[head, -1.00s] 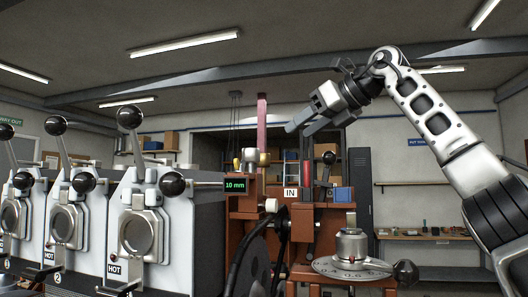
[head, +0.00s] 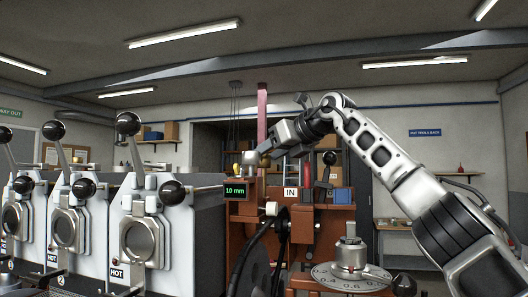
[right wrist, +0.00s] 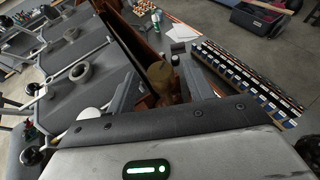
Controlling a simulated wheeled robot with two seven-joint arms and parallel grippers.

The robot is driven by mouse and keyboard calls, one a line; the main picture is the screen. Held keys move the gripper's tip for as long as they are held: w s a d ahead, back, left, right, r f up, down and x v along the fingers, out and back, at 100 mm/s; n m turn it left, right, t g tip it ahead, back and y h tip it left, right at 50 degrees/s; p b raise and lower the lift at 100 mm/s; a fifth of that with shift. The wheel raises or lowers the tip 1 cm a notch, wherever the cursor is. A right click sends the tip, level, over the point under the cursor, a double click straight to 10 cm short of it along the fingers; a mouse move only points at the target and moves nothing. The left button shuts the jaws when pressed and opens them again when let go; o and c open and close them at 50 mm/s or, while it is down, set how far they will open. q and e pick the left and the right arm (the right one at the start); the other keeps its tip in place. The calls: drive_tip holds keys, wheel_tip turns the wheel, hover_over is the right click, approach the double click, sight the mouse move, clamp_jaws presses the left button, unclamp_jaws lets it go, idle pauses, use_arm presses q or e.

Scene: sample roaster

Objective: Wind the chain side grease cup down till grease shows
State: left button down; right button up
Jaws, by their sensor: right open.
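A brass, cup-shaped fitting (right wrist: 160,77), which looks like the grease cup, shows in the right wrist view between my right gripper's two fingers (right wrist: 161,88). I see a gap on both sides of it and cannot tell whether the fingers reach around it. In the head view my right gripper (head: 270,151) is open, close to the right of a pale metal cap (head: 250,158) on top of the orange-brown machine (head: 243,208). The gripper partly hides the brass part there. I see no grease. My left gripper is not in view.
A display (head: 235,190) reads 10 mm. Roaster units (head: 185,225) with black-knobbed levers stand at the left. A dark wheel (head: 252,265) and a numbered dial (head: 350,273) stand in front. In the right wrist view, a rack of small samples (right wrist: 245,80) lies at the right.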

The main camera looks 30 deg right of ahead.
drive_tip(key=shift+x, duration=0.9)
drive_tip(key=shift+w+f, duration=0.1)
drive_tip(key=shift+w, duration=0.15)
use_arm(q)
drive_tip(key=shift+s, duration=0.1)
use_arm(e)
drive_tip(key=c, duration=1)
drive_tip(key=shift+o, duration=0.2)
drive_tip(key=shift+a+f, duration=0.1)
drive_tip(key=shift+f, duration=0.05)
drive_tip(key=shift+m+h+b, duration=0.5)
drive_tip(key=shift+h, duration=0.1)
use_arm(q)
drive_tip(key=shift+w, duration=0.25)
use_arm(e)
drive_tip(key=shift+t, duration=0.3)
drive_tip(key=shift+r, duration=0.2)
